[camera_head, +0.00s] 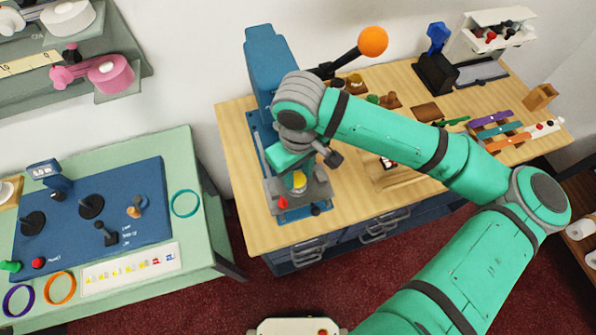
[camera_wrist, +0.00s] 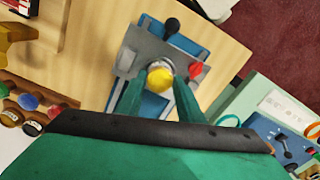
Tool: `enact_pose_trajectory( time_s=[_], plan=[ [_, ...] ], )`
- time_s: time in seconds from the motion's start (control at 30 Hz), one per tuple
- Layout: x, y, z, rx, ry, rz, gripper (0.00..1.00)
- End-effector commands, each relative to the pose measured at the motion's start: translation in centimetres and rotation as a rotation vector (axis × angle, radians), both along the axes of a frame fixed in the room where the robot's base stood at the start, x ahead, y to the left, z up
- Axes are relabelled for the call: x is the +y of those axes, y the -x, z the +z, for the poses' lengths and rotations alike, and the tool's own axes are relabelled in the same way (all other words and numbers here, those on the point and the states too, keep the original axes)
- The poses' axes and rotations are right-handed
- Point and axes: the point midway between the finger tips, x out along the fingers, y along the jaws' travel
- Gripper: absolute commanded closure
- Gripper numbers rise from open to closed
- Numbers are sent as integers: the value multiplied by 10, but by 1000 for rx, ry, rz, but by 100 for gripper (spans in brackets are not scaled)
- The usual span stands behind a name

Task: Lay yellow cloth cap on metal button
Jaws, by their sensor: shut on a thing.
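The yellow cloth cap (camera_wrist: 160,79) is between the two green fingertips of my gripper (camera_wrist: 158,86) in the wrist view. The gripper is shut on it. In the head view the cap (camera_head: 299,180) shows as a small yellow spot below my gripper (camera_head: 298,172), over the grey plate (camera_head: 318,188) of the blue press. The wrist view also shows this plate (camera_wrist: 143,45) behind the cap. A pale rim shows at the cap's far edge. I cannot tell whether it is the metal button, or whether the cap touches anything beneath.
The blue press (camera_head: 270,60) has a lever with an orange ball (camera_head: 373,41) close to my arm. A red knob (camera_head: 282,203) sits at the plate's edge. Small bowls, a wooden tray and coloured strips (camera_head: 492,117) lie to the right. A green table (camera_head: 205,235) stands left.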

Motion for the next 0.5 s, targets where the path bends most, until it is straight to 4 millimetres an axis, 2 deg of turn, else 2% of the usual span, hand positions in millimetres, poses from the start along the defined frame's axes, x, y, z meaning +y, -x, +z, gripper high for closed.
enact_pose_trajectory(
  time_s=[0.2,0.3,0.33,0.5],
  plan=[
    [0,0,-2,0,0,0,74],
    [0,0,-2,-1,1,0,47],
    [0,0,-2,-1,1,0,44],
    [0,0,-2,-1,1,0,44]
  ],
)
